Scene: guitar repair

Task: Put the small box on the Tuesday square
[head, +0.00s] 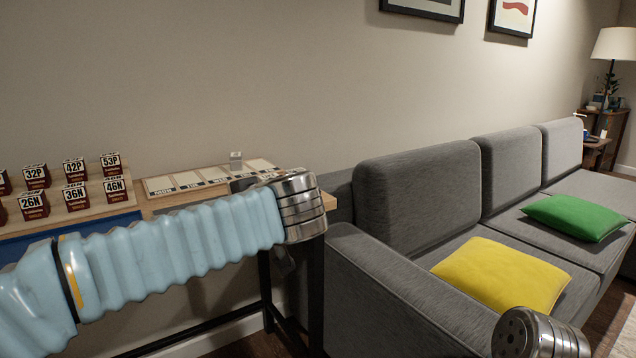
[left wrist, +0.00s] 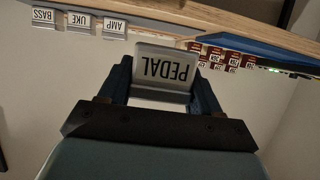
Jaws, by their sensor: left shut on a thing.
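My left gripper (left wrist: 160,92) is shut on a small silver-grey box (left wrist: 163,68) marked PEDAL, which appears upside down between its dark fingers in the left wrist view. A strip of pale day squares (head: 188,179) lies on the wooden table (head: 330,201). My right gripper is out of view.
A small grey box (head: 236,157) stands at the back of the strip. Stepped racks of dark boxes (head: 75,196) stand at left. In the left wrist view, boxes marked BASS (left wrist: 43,17), UKE (left wrist: 78,22) and AMP (left wrist: 114,26) show. A grey sofa (head: 420,190) adjoins the table.

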